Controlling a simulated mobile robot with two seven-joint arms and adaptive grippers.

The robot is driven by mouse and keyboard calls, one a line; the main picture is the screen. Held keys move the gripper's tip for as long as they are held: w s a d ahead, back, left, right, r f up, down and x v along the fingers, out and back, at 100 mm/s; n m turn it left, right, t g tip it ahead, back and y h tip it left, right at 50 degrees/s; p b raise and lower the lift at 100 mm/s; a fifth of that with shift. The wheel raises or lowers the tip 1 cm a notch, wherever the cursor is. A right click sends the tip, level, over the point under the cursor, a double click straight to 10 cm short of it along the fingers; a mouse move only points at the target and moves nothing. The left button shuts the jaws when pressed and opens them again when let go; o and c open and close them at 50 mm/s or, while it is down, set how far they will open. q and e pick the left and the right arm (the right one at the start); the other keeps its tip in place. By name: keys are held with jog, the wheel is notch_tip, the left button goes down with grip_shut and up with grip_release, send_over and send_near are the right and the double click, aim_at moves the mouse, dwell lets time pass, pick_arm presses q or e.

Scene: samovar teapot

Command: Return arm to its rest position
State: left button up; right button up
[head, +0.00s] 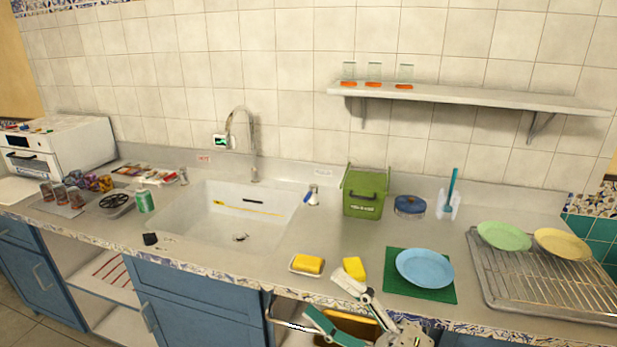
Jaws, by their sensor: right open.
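My right gripper (327,298) is low in the head view, right of the middle, with its arm coming in from the bottom edge. Its fingers are spread apart and I see nothing between them. It is at the front edge of the counter (215,268), below the yellow sponges and left of the blue plate. The rest of the right arm is mostly cut off by the frame. My left gripper and left arm are not in view. I see no samovar or teapot.
A yellow sponge (354,268) and another on a dish (292,268) lie close to the gripper. A blue plate (425,268) rests on a green mat (397,288). A drying rack (490,290) is at right, the sink (197,222) at left. A green bin (364,193) stands behind.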

jog(key=d+f+m+t+h, duration=0.2)
jog(key=d+f+m+h, duration=0.45)
jog(key=f+m, duration=0.3)
jog(key=d+f+m+t+h, duration=0.2)
jog(key=d+f+m+h, duration=0.3)
jog(key=f+m+h, duration=0.45)
jog(key=s+d+f+m+g, duration=0.2)
jog(key=s+f, duration=0.3)
jog(key=f, duration=0.4)
jog(key=s+d+f+m+g, duration=0.2)
jog(key=s+f, duration=0.4)
jog(key=f, duration=0.3)
jog(key=shift+s+d+m+g+h, duration=0.2)
jog(key=shift+d+m+g+h, duration=0.1)
jog(key=shift+d+g, duration=0.25)
